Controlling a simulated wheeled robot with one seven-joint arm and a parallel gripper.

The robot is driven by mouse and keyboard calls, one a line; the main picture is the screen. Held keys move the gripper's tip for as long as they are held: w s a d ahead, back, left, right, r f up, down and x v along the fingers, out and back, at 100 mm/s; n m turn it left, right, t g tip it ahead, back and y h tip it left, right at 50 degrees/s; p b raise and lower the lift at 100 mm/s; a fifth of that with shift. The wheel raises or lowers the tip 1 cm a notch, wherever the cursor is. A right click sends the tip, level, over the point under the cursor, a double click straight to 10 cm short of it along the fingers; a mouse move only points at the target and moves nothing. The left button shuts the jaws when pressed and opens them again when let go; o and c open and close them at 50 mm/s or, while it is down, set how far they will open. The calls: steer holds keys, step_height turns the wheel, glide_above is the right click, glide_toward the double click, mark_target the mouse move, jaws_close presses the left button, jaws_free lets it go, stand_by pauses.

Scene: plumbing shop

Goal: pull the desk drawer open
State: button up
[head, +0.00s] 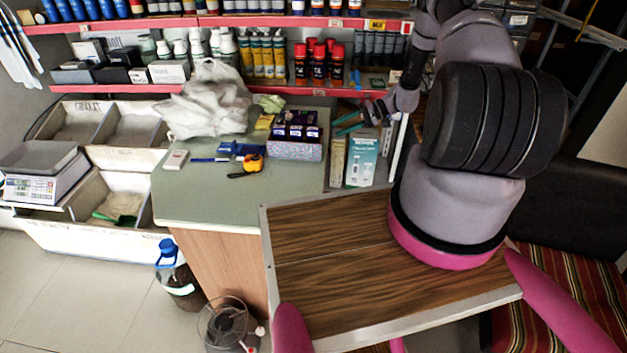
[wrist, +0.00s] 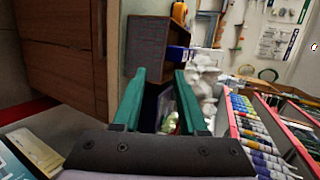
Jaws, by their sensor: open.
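The desk shows in the head view with a green top (head: 200,200) and a wooden side panel (head: 225,270); its drawer side is hidden there. In the wrist view, brown wooden fronts (wrist: 60,75), apparently the desk's drawers, fill the upper left, with a dark seam between them. They look closed, and I cannot make out a handle. My gripper (head: 343,124) is behind the boxes at the desk's far right. In the wrist view its green fingers (wrist: 160,80) are apart with nothing held between them. They are to the right of the wooden fronts, not touching them.
Boxes (head: 361,158) stand close to my gripper. Red-edged shelves (head: 290,90) of bottles and cans run behind the desk; they also show at right in the wrist view. A white bag (head: 207,100), a tape measure (head: 252,164) and a blue carton (head: 295,150) rest on the desktop.

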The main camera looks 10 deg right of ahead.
steer(key=s+f+m+t+y, duration=0.1)
steer(key=s+f+t, duration=0.15)
steer(key=f, duration=0.65)
steer(key=s+f+m+t+y, duration=0.1)
steer(key=s+f, duration=0.2)
steer(key=f, duration=0.6)
steer(key=x, duration=1.1)
steer(key=shift+s+a+f, duration=0.15)
steer(key=shift+s+f, duration=0.05)
steer(key=shift+f, duration=0.05)
jaws_close()
